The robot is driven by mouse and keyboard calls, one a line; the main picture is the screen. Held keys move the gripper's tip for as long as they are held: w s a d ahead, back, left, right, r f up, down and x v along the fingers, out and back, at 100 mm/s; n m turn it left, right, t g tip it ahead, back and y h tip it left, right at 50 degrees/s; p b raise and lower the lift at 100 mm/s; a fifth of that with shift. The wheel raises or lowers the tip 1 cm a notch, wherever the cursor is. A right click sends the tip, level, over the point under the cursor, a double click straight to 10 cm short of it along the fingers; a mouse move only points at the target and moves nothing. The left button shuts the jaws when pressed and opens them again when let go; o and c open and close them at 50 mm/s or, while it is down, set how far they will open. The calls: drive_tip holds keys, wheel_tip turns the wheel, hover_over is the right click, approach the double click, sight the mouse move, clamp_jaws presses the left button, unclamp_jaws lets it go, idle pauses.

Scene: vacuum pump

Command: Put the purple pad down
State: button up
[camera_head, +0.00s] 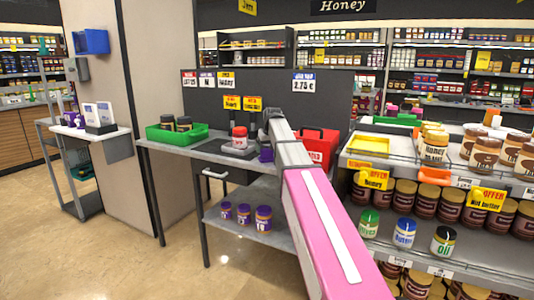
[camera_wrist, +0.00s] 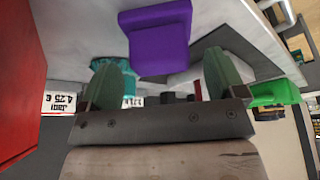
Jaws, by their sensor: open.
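The purple pad (camera_head: 266,155) is at the worktop by the end of my arm in the head view. In the wrist view the purple pad (camera_wrist: 158,38) is a block with a wider top part, against the pale worktop surface. My gripper (camera_wrist: 163,62) is open, with one green finger on each side of the pad's lower part and a gap visible at each side. The pad lies at and just beyond the fingertips. In the head view my gripper (camera_head: 268,136) is small and partly hidden by my own arm.
A red case (camera_head: 318,148) stands close on the right. Purple-lidded jars (camera_head: 244,214) stand on the shelf below. Honey shelves fill the right.

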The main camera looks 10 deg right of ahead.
drive_tip(key=v, duration=0.9)
